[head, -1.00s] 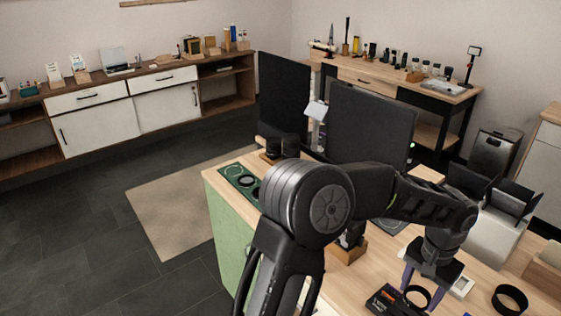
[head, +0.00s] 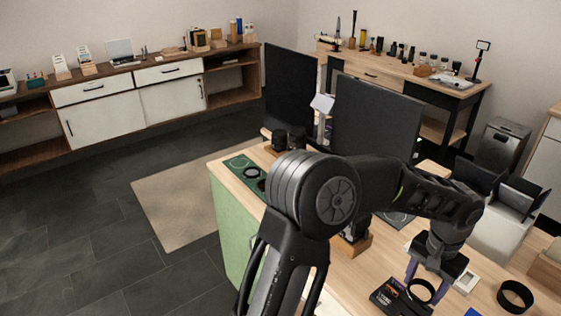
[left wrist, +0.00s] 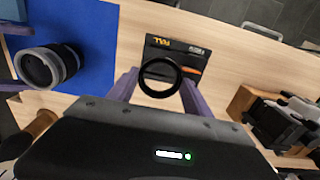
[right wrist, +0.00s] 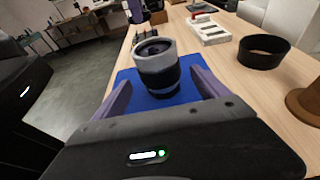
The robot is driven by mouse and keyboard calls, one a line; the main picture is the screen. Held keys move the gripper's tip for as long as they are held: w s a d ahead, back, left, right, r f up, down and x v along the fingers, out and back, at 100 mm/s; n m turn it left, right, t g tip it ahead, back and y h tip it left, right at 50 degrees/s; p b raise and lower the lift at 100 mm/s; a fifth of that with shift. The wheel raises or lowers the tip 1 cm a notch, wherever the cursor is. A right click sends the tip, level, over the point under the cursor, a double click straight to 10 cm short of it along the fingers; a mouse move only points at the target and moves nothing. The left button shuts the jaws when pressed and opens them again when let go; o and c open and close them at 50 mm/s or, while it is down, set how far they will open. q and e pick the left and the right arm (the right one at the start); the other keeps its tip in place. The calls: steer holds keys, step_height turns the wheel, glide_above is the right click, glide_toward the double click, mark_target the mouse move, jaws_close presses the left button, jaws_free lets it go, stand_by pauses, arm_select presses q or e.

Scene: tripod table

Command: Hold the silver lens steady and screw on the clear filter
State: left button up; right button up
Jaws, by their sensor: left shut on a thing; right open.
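The clear filter is a thin black-rimmed ring (left wrist: 159,77). My left gripper (left wrist: 158,88) is shut on it, with a purple finger at each side, above a dark printed box (left wrist: 172,50). In the head view the filter (head: 421,291) hangs below my left gripper (head: 425,280). The silver lens (right wrist: 157,68) has a wide silver front rim and a dark ribbed barrel. It stands upright on a blue mat (right wrist: 127,77). My right gripper (right wrist: 158,97) is open, its fingers apart on either side of the lens. The lens (left wrist: 48,66) also shows left of the filter in the left wrist view.
A loose black ring (right wrist: 263,52) lies on the wooden table right of the lens. A white tray (right wrist: 208,30) is behind it.

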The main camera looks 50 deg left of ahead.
arm_select(q)
steer(key=shift+f+b, duration=0.55)
steer(key=shift+f, duration=0.05)
arm_select(e)
steer(key=shift+x, duration=2.4)
steer(key=c, duration=1)
steer(key=shift+o, duration=0.2)
arm_select(q)
steer(key=w+d+r+m, duration=0.1)
steer(key=d+r, duration=0.4)
steer(key=d, duration=0.5)
steer(key=w+d+r+m, duration=0.1)
steer(key=d+r, duration=0.3)
steer(key=d, duration=0.6)
steer(key=shift+w+r, duration=0.4)
steer(key=shift+w, duration=0.25)
